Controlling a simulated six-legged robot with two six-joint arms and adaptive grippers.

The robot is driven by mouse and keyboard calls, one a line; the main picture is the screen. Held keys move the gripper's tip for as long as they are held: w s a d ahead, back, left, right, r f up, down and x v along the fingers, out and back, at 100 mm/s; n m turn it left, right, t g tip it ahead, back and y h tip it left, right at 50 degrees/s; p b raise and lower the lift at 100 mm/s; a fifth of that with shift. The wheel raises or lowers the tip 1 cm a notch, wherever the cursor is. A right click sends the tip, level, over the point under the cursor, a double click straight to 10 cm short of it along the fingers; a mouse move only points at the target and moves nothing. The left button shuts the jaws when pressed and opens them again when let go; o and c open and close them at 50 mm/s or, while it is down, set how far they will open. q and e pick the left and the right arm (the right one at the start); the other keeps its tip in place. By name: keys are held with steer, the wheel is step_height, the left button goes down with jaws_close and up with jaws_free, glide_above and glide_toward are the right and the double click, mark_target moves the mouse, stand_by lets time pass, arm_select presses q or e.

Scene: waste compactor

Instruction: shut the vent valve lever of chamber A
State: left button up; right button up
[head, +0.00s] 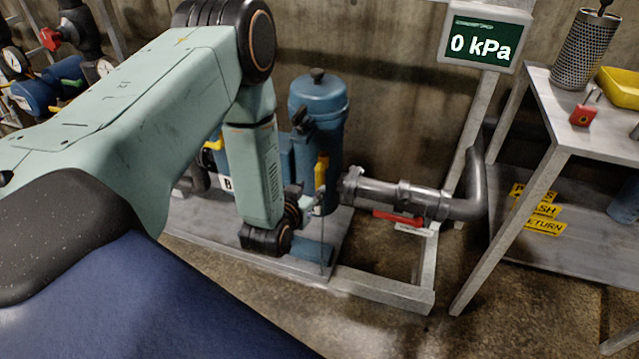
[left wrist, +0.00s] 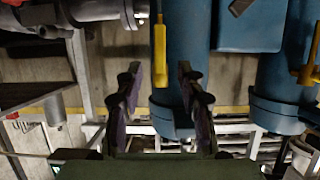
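A yellow lever (head: 321,170) stands about upright on the front of the nearer blue chamber (head: 318,105). No letter on this chamber is readable; a "B" label (head: 227,183) shows farther left. In the left wrist view the yellow lever (left wrist: 159,52) is close, in line with the gap between my left fingers. My left gripper (left wrist: 160,80) is open and empty, its two fingers apart. In the head view my left gripper (head: 301,203) is partly hidden by my wrist, near and below the lever. Contact cannot be told. My right gripper is not in view.
A grey pipe (head: 375,191) with a red handle (head: 398,217) runs right of the chamber. A display (head: 485,46) reads 0 kPa. A metal table (head: 575,125) stands at the right. Another yellow handle (left wrist: 309,60) shows on the second blue chamber (left wrist: 283,85).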

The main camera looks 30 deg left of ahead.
mark_target(318, 182)
arm_select(q)
steer(key=b+x, duration=0.2)
steer(key=x, duration=0.5)
steer(key=shift+f, duration=0.1)
steer(key=shift+w, duration=0.3)
steer(key=shift+a, duration=0.1)
steer(key=shift+c, duration=0.3)
steer(key=c, duration=0.4)
jaws_close()
